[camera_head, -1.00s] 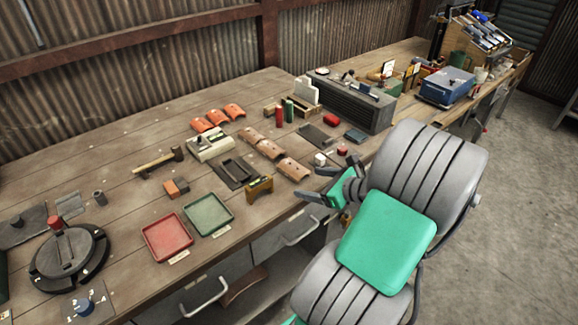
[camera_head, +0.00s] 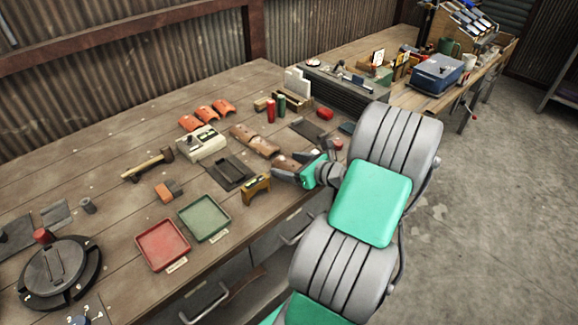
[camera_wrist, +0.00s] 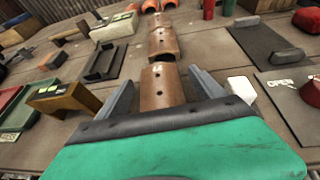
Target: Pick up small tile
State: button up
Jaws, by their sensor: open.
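Several curved clay tiles lie on the workbench. Three brown ones form a row: far tile (camera_head: 241,133), middle tile (camera_head: 263,147) and near tile (camera_head: 286,162). Three orange ones (camera_head: 206,112) lie farther back. I cannot tell which one the task calls the small tile. My gripper (camera_wrist: 160,80) is open, with its fingers on either side of the near brown tile, which also shows in the wrist view (camera_wrist: 160,92). The fingers look apart from it. Its near end is hidden behind my gripper's body.
A yellow-brown block (camera_head: 256,186) and a dark tray (camera_head: 232,172) lie left of my gripper. A white block (camera_wrist: 241,88) and a dark plate (camera_wrist: 268,44) lie right. Red (camera_head: 163,244) and green (camera_head: 205,217) trays stand near the front edge.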

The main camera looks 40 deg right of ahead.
jog(key=shift+c, duration=0.2)
jog(key=c, duration=1.5)
jog(key=shift+r, duration=0.1)
